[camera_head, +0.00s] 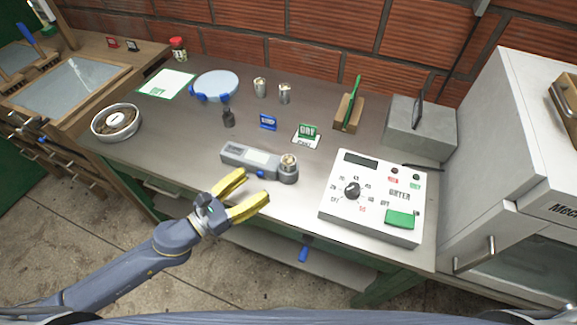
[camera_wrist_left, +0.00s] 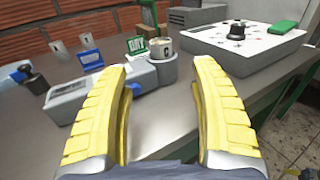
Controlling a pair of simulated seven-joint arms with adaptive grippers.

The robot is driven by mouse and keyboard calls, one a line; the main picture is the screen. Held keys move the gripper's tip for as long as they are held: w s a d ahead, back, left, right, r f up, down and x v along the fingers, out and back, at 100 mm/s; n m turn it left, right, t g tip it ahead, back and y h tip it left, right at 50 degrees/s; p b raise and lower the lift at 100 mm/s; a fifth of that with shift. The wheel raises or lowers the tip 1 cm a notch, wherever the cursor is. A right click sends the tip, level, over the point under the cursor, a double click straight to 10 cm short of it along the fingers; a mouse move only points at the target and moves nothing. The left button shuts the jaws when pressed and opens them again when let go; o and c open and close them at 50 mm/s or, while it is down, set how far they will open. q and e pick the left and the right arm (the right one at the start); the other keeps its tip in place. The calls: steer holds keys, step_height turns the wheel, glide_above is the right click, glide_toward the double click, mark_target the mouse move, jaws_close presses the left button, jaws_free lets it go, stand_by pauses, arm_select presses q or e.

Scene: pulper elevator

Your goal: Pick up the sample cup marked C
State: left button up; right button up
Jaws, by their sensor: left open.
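A small metal cup (camera_head: 289,161) with pale contents sits in the round holder of a grey handheld device (camera_head: 250,160) at the bench's front edge. This cup also shows in the left wrist view (camera_wrist_left: 161,44), just beyond and between my fingers. Two more metal cups, one on the left (camera_head: 259,87) and one on the right (camera_head: 284,93), stand at the back of the bench. I cannot read a letter C on any cup. My left gripper (camera_head: 256,187) has yellow fingers, is open and empty, and is in front of the device, apart from the cup.
A white control box (camera_head: 374,196) stands right of the device. A green sign (camera_head: 307,131), a blue sign (camera_head: 267,122) and a dark weight (camera_head: 228,117) are behind it. A bowl (camera_head: 116,121) is at left. The bench between bowl and device is clear.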

mark_target(283, 164)
arm_select(q)
steer(key=shift+x, duration=6.25)
steer(key=shift+r, duration=0.1)
steer(key=shift+s, duration=0.1)
steer(key=c, duration=1.3)
steer(key=shift+r, duration=0.15)
